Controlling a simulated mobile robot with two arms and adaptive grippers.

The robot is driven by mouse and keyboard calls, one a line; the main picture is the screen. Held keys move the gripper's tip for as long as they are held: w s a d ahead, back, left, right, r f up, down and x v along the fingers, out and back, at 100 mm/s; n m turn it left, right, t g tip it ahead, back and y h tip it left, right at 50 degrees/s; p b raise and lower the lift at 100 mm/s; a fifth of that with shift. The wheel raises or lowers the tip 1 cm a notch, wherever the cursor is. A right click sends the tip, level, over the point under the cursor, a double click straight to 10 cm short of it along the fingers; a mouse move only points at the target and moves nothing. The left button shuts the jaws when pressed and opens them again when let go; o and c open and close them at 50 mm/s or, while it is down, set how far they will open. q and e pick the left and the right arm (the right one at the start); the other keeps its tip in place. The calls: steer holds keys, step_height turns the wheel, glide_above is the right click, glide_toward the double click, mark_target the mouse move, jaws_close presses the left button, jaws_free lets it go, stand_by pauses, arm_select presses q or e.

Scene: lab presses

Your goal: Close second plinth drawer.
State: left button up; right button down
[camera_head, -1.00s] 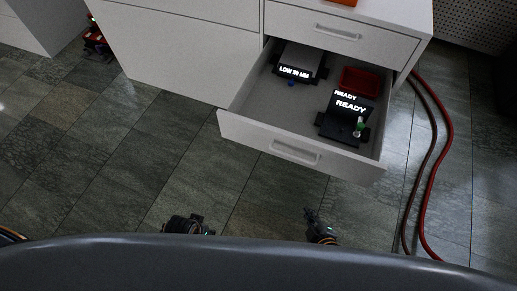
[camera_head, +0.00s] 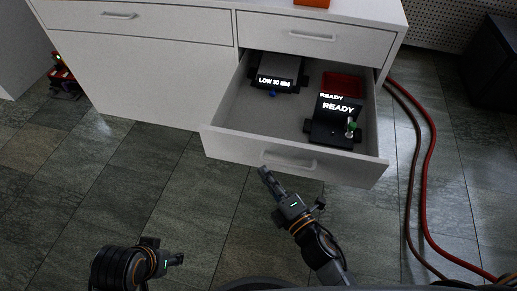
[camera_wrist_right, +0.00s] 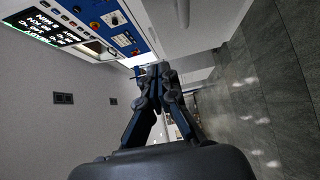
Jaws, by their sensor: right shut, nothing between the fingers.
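The open drawer (camera_head: 225,145) is pulled out of the white cabinet in the head view. Its front panel carries a bar handle (camera_head: 291,162). My right gripper (camera_head: 265,172) is shut and empty, its tips overlapping the lower edge of the drawer front, just left of the handle; I cannot tell whether they touch. Its closed fingers also show in the right wrist view (camera_wrist_right: 155,72). My left gripper (camera_head: 176,260) is low at the left, away from the drawer; its jaw state is unclear.
In the drawer lie a black device reading READY (camera_head: 338,108), a device reading LOW 30 MM (camera_head: 273,83) and a red tray (camera_head: 343,82). A closed drawer (camera_head: 315,42) sits above. Red hoses (camera_head: 430,150) run along the floor at right. Floor in front is clear.

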mark_target(252, 139)
arm_select(q)
steer(key=shift+s+r, duration=0.1)
steer(key=shift+r, duration=0.3)
arm_select(e)
steer(key=shift+w+a, duration=0.2)
steer(key=shift+w, duration=1.25)
steer(key=shift+w+a, duration=0.2)
steer(key=shift+w, duration=1.2)
steer(key=shift+w+a, duration=0.2)
steer(key=shift+w, duration=1.25)
steer(key=shift+d, duration=0.1)
